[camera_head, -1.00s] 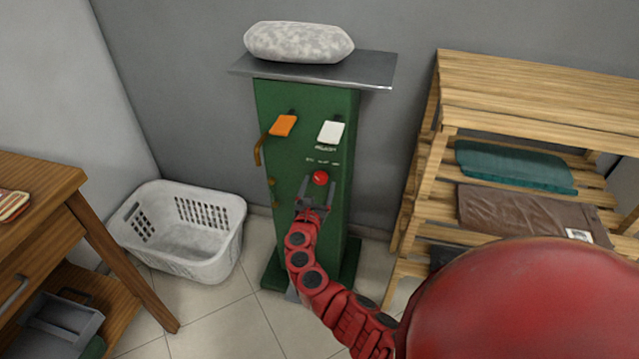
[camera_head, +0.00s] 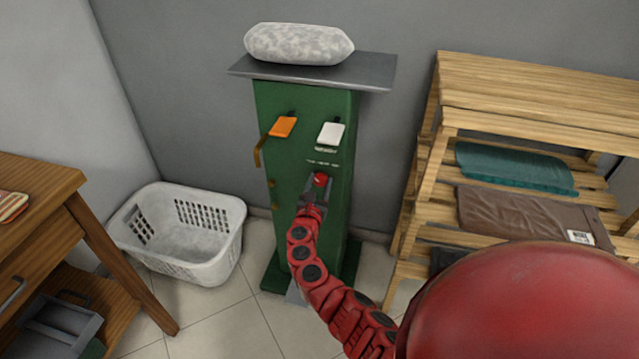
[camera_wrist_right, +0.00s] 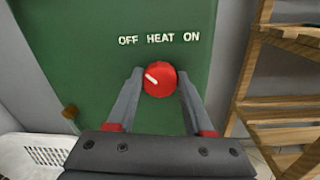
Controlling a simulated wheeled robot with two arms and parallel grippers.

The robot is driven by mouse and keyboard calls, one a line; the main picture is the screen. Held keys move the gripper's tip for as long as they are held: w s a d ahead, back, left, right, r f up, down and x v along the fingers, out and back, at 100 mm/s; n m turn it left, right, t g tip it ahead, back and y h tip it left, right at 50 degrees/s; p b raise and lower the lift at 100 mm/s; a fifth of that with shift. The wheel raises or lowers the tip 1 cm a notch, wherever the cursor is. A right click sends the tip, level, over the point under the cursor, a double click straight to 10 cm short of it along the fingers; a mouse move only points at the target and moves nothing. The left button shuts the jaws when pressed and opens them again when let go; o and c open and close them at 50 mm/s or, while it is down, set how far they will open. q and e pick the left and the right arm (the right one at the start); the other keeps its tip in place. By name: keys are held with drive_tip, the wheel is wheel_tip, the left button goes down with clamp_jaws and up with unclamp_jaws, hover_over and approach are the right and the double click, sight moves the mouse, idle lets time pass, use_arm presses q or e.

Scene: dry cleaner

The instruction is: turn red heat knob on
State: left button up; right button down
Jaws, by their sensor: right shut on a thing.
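The red heat knob (camera_head: 320,179) is on the front of the green press stand (camera_head: 300,110). In the right wrist view the knob (camera_wrist_right: 160,79) has a white mark pointing up and left, toward the OFF side of the "OFF HEAT ON" label (camera_wrist_right: 159,38). My right gripper (camera_head: 317,190) is at the knob, with its fingers shut on the knob's sides. The fingers also show in the right wrist view (camera_wrist_right: 159,88), one on each side of the knob. My left gripper is not in view.
An orange pad (camera_head: 283,127) and a white pad (camera_head: 331,133) sit higher on the stand. A grey board (camera_head: 370,70) with a pale bolster (camera_head: 299,44) tops it. A white basket (camera_head: 190,262) stands left, a wooden rack (camera_head: 540,92) right, a wooden table (camera_head: 45,190) far left.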

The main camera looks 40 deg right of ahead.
drive_tip(key=m+b, duration=0.2)
drive_tip(key=m, duration=0.1)
drive_tip(key=m+b, duration=0.1)
drive_tip(key=b, duration=0.1)
drive_tip(key=shift+f+m, duration=0.25)
drive_tip(key=shift+m, duration=0.15)
drive_tip(key=m+b, duration=0.4)
drive_tip(key=shift+f+m, duration=0.1)
drive_tip(key=shift+m, duration=0.3)
drive_tip(key=m+b, duration=0.6)
drive_tip(key=m, duration=0.1)
drive_tip(key=shift+h, duration=0.4)
drive_tip(key=shift+m+b, duration=0.8)
drive_tip(key=shift+m, duration=0.1)
drive_tip(key=shift+c, duration=1.5)
unclamp_jaws()
drive_tip(key=shift+s+r, duration=0.1)
drive_tip(key=shift+r, duration=0.1)
